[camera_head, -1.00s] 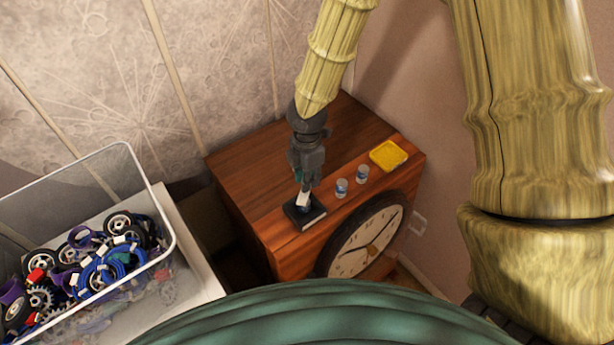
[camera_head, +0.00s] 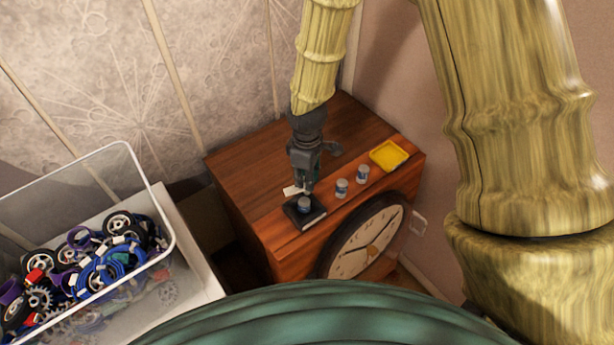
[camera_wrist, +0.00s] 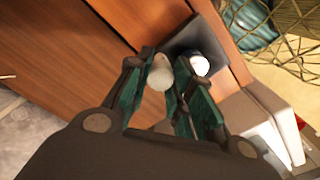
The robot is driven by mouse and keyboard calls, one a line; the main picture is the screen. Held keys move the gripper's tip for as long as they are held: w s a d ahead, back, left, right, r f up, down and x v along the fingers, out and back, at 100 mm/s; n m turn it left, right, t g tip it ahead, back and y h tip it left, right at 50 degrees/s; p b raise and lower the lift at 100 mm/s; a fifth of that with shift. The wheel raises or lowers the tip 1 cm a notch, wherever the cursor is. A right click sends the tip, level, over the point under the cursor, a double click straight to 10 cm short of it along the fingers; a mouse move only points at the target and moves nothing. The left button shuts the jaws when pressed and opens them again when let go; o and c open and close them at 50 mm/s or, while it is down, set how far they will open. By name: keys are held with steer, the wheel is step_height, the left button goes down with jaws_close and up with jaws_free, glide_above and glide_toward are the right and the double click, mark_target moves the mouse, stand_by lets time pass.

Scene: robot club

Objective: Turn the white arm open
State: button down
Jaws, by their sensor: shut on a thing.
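The white arm (camera_head: 291,190) sticks out to the left over a small black base (camera_head: 318,217) on the wooden cabinet. A round blue-grey piece (camera_head: 305,204) shows on top of the base. My gripper (camera_head: 308,188) points down at the back of the base and is shut on the white arm. In the wrist view, the white arm's pale rounded end (camera_wrist: 160,72) is between the green finger pads of my gripper (camera_wrist: 158,85). The black base (camera_wrist: 190,38) lies beyond the fingers there. The fingers hide part of the arm.
Two small jars, a nearer one (camera_head: 341,188) and a farther one (camera_head: 362,174), stand right of the base. A yellow tray (camera_head: 389,155) lies behind them. A round clock (camera_head: 366,240) is at the cabinet's front. A clear bin (camera_head: 160,262) of parts stands left.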

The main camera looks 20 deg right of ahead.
steer(key=m, duration=0.4)
steer(key=shift+m, duration=2.2)
steer(key=c, duration=1.2)
jaws_free()
step_height(320, 180, up, 12)
